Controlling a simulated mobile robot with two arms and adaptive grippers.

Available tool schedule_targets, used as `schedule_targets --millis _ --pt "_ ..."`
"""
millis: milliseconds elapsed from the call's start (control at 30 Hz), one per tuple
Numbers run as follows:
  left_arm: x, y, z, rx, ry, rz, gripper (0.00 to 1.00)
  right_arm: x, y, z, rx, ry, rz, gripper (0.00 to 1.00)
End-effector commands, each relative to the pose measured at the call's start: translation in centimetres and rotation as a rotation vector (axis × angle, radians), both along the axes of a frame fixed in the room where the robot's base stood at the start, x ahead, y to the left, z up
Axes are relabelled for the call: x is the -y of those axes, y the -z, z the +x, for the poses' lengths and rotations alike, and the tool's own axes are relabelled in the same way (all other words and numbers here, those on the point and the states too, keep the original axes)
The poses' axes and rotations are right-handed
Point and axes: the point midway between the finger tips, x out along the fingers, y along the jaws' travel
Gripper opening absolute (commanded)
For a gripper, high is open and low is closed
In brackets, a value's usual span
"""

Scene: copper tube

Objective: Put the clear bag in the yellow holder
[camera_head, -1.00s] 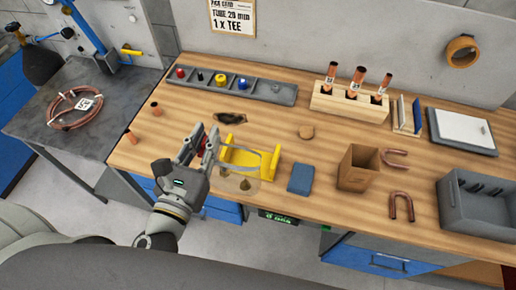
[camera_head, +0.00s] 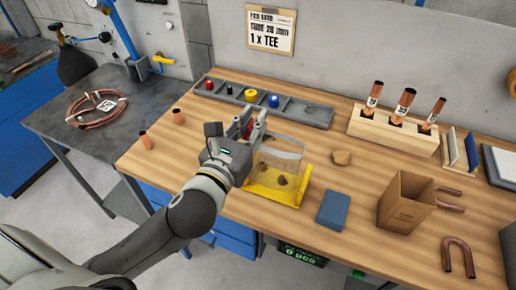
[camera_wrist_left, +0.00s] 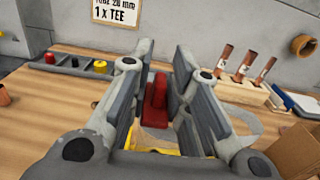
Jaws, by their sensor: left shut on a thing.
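The clear bag (camera_head: 283,152) is see-through with a pale outline and shows over the yellow holder (camera_head: 262,195) in the head view. Brown patches show through or below it. I cannot tell whether its bottom rests in the holder or hangs just above. My left gripper (camera_head: 256,124) is shut on the clear bag at the holder's far left side. In the left wrist view, a red piece (camera_wrist_left: 155,103) shows between the fingers, and a strip of yellow holder (camera_wrist_left: 160,151) shows beneath. My right gripper is not in view.
A blue block (camera_head: 333,210) and an open cardboard box (camera_head: 404,203) stand right of the holder. A grey tray (camera_head: 318,117) with coloured caps lies behind. A wooden rack (camera_head: 392,132) holds copper tubes. Copper bends lie at the right.

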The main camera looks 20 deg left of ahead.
Motion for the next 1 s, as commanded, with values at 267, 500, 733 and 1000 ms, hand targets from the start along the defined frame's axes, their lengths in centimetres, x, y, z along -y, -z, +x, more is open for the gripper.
schedule_targets --millis 267,500,733,1000 --pt "0.1 3.0 2.5 -0.002 -0.003 0.000 0.00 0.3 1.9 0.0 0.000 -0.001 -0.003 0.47" --pt "0.1 5.8 3.2 -0.007 -0.003 -0.002 0.00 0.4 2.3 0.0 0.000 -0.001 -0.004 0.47" --pt "0.1 6.8 3.2 0.000 -0.002 0.000 0.00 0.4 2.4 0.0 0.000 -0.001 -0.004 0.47" --pt "0.1 7.1 3.2 -0.001 -0.002 0.001 0.21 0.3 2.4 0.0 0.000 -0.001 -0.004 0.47"
